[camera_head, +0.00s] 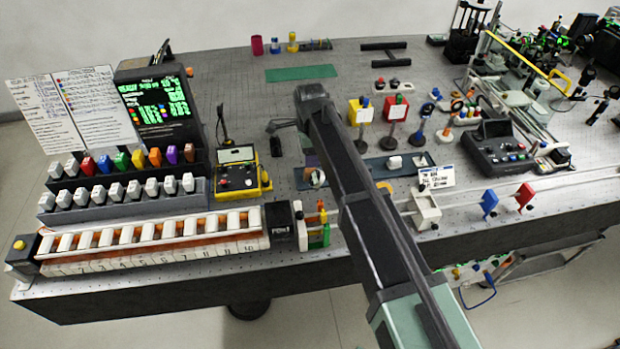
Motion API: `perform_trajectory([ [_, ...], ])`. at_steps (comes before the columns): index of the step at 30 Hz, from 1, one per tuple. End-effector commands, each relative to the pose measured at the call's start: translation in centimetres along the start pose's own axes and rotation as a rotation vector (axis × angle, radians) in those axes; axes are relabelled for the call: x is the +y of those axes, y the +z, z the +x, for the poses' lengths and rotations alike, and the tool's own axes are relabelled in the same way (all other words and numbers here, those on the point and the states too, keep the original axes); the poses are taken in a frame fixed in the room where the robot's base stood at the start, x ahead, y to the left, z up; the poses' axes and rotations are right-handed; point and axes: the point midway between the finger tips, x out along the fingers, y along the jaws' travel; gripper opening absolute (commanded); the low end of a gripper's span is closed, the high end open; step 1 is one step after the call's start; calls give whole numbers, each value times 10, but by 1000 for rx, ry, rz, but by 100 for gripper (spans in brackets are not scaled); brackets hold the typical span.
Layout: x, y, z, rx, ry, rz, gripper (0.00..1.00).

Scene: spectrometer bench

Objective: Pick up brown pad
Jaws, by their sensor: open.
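I cannot clearly make out a brown pad in the head view. A small dull purplish patch (312,160) lies at the far edge of a dark teal mat (303,181), left of my arm; its exact colour and shape are hard to tell. My gripper (279,126) is at the far end of my arm, above the middle of the bench and beyond the mat. It is small and dark in this view; it is open, and I see nothing held in it. My arm crosses the picture centre and hides part of the bench behind it.
A yellow-edged control box (237,172) stands left of the mat. Racks of coloured blocks (125,190) and a numbered sample row (150,240) fill the left. Yellow (361,111) and red (392,108) posts stand right of my arm.

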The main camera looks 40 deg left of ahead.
Motion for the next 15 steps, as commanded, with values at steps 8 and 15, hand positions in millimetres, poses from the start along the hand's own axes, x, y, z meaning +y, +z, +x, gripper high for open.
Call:
perform_trajectory([
  [8,0,-1,34,0,0,-1,62],
  [15,-2,-2,72,0,0,-1,62],
])
